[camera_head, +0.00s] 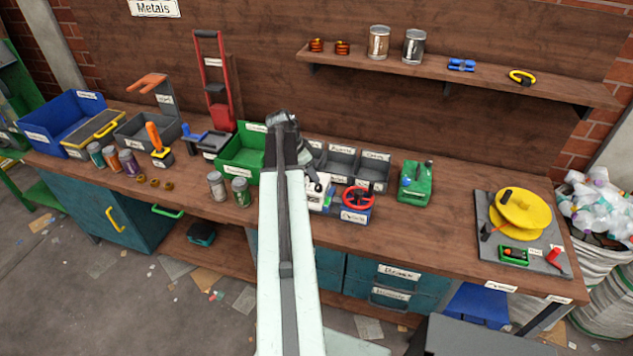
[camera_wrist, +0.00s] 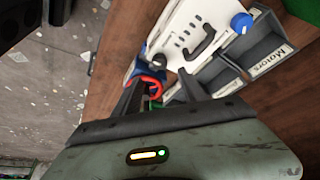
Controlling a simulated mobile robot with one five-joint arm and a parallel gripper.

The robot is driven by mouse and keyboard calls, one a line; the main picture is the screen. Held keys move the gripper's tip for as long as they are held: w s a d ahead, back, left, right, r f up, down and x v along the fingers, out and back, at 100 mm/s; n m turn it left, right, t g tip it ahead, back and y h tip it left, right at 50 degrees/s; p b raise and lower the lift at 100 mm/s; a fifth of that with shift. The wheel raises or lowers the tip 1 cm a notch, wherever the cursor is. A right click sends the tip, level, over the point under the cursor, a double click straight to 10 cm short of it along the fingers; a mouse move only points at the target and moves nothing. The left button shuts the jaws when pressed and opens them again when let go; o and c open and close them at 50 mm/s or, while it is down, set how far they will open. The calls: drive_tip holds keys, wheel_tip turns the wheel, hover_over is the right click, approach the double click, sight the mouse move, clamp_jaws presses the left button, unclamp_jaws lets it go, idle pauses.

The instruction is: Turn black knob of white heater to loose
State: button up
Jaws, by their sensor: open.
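The white heater (camera_wrist: 181,24) is a pale box at the top of the wrist view. I see a gap between fingers and black part; contact is not visible.
A red valve wheel (camera_head: 358,198) on a blue base stands right beside the heater. Grey labelled bins (camera_head: 341,165) stand behind it, and a green bin (camera_head: 242,156) is to the left. Cans (camera_head: 241,192) stand left of my arm.

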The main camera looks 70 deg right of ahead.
sight(319, 186)
drive_tip(key=b+x, duration=0.7)
drive_tip(key=x, duration=0.1)
drive_tip(key=shift+w+a, duration=0.1)
drive_tip(key=shift+w, duration=0.05)
drive_tip(key=shift+r, duration=0.1)
